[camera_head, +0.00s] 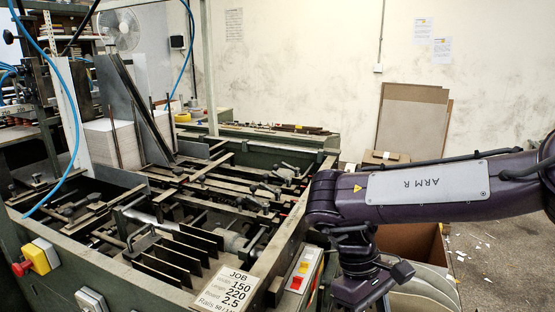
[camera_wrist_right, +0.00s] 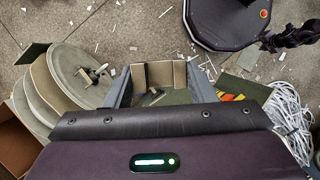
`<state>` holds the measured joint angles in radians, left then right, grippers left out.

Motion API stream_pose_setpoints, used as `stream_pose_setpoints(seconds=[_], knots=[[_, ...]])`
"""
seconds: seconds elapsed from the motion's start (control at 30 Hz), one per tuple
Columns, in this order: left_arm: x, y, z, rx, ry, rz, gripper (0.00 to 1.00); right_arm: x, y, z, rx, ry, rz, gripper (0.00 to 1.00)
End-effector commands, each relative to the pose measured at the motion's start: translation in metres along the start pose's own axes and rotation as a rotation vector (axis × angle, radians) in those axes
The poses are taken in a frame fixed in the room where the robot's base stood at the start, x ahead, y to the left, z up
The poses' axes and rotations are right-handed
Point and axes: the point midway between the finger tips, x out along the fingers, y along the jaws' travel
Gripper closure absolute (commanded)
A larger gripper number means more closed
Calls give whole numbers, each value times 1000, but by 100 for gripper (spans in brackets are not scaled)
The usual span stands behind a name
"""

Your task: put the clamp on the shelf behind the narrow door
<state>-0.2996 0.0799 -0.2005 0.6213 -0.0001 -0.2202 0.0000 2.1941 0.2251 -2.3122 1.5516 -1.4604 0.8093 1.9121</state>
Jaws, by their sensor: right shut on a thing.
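My right arm reaches in from the right in the head view, its wrist bent down at the near right corner of the machine; its fingertips are below the frame. In the wrist view my right gripper (camera_wrist_right: 160,92) points at the floor, its two grey-blue fingers either side of tan panels and a small dark piece. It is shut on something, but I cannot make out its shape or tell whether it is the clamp. I see no narrow door or shelf behind one. My left gripper is not in view.
The green feeder machine (camera_head: 75,250) with dark bars and rails fills the left. A job card (camera_head: 228,290) and a button box (camera_head: 304,270) sit on its near edge. Boards (camera_head: 412,122) lean on the wall. Pale discs (camera_wrist_right: 70,68) and white strips (camera_wrist_right: 285,118) lie below.

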Motion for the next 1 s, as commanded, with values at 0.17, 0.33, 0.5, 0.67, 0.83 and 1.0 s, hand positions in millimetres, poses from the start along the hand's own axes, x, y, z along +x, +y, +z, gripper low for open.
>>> stream_pose_setpoints(seconds=[0.17, 0.33, 0.5, 0.67, 0.83, 1.0], knots=[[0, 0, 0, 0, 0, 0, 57, 22, 5, 14, 342, 1, -153, 81], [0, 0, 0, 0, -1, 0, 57, 32, 7, 21, 524, 3, -223, 81], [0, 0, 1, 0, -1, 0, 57, 35, 8, 23, 583, 3, -243, 81], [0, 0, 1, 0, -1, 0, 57, 35, 8, 23, 584, 4, -242, 81], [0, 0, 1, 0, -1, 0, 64, 35, 8, 23, 583, 4, -241, 81], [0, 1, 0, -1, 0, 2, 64, 35, 8, 23, 582, 4, -241, 81]])
